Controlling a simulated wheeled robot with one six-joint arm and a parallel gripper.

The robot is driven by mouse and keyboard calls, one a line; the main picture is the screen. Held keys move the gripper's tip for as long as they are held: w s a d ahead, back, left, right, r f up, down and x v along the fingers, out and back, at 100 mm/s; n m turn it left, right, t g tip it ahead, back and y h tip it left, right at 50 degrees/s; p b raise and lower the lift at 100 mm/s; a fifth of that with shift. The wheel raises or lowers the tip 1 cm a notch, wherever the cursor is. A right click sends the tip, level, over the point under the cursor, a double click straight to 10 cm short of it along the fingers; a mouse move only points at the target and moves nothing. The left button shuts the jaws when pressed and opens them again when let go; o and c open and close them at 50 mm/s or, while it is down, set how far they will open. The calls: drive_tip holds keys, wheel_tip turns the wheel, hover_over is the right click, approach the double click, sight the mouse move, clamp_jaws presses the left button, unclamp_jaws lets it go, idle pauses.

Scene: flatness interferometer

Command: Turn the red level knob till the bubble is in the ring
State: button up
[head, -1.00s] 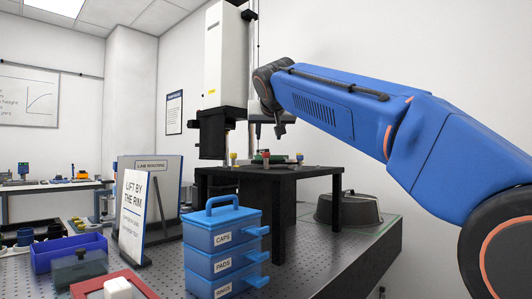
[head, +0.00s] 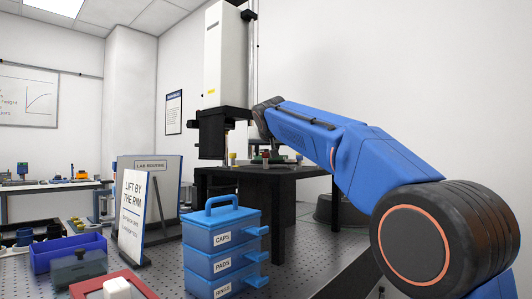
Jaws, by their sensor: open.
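The red level knob (head: 265,154) is a small red-topped knob on the black raised stage (head: 285,171) of the interferometer, below its white column (head: 229,55). A yellow-topped knob (head: 233,156) stands to its left on the same stage. My gripper (head: 262,138) is open, small in the view and partly hidden by my own arm. It is above the stage near the red knob; I cannot tell whether it touches the knob. The bubble and its ring are too small or hidden to make out.
A blue drawer stack (head: 222,240) and a white sign (head: 132,215) stand in front of the stage. A blue bin (head: 68,252) is at the left. A dark domed case (head: 323,209) sits behind my arm.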

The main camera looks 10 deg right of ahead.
drive_tip(key=shift+w, duration=0.1)
drive_tip(key=c, duration=1.1)
drive_tip(key=shift+o, duration=0.2)
drive_tip(key=shift+d+n+y, duration=0.15)
drive_tip(key=shift+n+y, duration=0.15)
drive_tip(key=shift+y, duration=0.1)
drive_tip(key=shift+d+f+n+y, duration=0.1)
drive_tip(key=shift+d+n+y, duration=0.05)
drive_tip(key=shift+n+y, duration=0.7)
drive_tip(key=shift+d+n+y, duration=0.15)
drive_tip(key=shift+n+y, duration=0.5)
drive_tip(key=shift+y, duration=0.3)
drive_tip(key=shift+w+d+n+g+y, duration=0.15)
drive_tip(key=shift+n+g+y, duration=0.4)
drive_tip(key=shift+n+y, duration=0.7)
drive_tip(key=shift+d+n+g+y, duration=0.1)
drive_tip(key=shift+n+g+y, duration=0.45)
drive_tip(key=shift+n+y, duration=0.9)
drive_tip(key=shift+y, duration=0.1)
